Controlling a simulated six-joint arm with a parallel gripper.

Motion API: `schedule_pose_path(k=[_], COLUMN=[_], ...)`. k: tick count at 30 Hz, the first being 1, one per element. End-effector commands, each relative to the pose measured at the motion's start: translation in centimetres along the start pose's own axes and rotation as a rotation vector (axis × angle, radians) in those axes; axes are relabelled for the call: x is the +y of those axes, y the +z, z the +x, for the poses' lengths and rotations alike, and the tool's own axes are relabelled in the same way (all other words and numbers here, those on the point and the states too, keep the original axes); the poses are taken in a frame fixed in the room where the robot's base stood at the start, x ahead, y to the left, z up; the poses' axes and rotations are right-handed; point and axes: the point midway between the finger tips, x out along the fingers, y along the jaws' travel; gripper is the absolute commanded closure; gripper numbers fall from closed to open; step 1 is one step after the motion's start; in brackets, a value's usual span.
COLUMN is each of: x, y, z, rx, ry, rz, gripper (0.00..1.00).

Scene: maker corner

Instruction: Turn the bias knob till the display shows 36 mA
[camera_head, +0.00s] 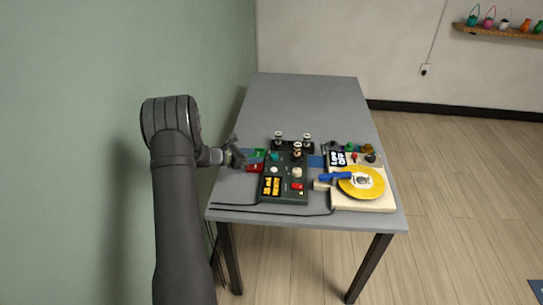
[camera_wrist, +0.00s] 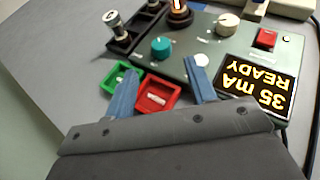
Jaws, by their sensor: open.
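The tester box (camera_head: 285,198) is dark green and sits near the table's front edge. Its display (camera_wrist: 258,88) reads 35 mA READY, upside down in the wrist view; in the head view the display (camera_head: 271,187) is small. A teal knob (camera_wrist: 161,48) and a cream knob (camera_wrist: 228,23) stand on the panel; their labels are too small to read, so I cannot tell which is bias. My gripper (camera_wrist: 160,75) is open and empty, its blue fingers apart, short of the teal knob. In the head view my gripper (camera_head: 238,156) is at the box's left.
A red tray (camera_wrist: 158,96) and a green tray (camera_wrist: 117,78) lie beside the box, under my fingers. The box also has a red switch (camera_wrist: 266,38) and a glowing tube (camera_wrist: 179,12). A dark tube rack (camera_wrist: 129,40) stands behind. A yellow-disc unit (camera_head: 349,188) is at right.

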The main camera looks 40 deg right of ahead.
Motion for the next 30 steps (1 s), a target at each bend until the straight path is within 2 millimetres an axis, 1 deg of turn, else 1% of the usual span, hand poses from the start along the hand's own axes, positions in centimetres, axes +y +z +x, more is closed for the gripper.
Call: schedule_pose_path(k=[1, 6, 9, 12, 15, 18, 26, 29, 30], x=[-0.2, -0.1, -0.1, -0.1, -0.1, 0.0, 0.0, 0.0, 0.0], y=[0.0, -0.1, -0.1, 0.0, 0.0, 0.0, 0.0, 0.0, 0.0], z=[1.3, 4.9, 6.6, 8.0, 8.8, 9.2, 9.2, 9.2, 9.2], rx=[0.001, 0.001, 0.001, 0.000, 0.000, 0.001, 0.001, 0.001, 0.001], ry=[-0.005, -0.004, -0.003, -0.002, -0.001, 0.000, 0.000, 0.000, 0.000], rz=[0.001, 0.001, 0.001, 0.002, 0.002, 0.001, 0.001, 0.001, 0.001], gripper=[0.49, 0.49, 0.49, 0.49, 0.49, 0.49, 0.49, 0.67, 0.75])
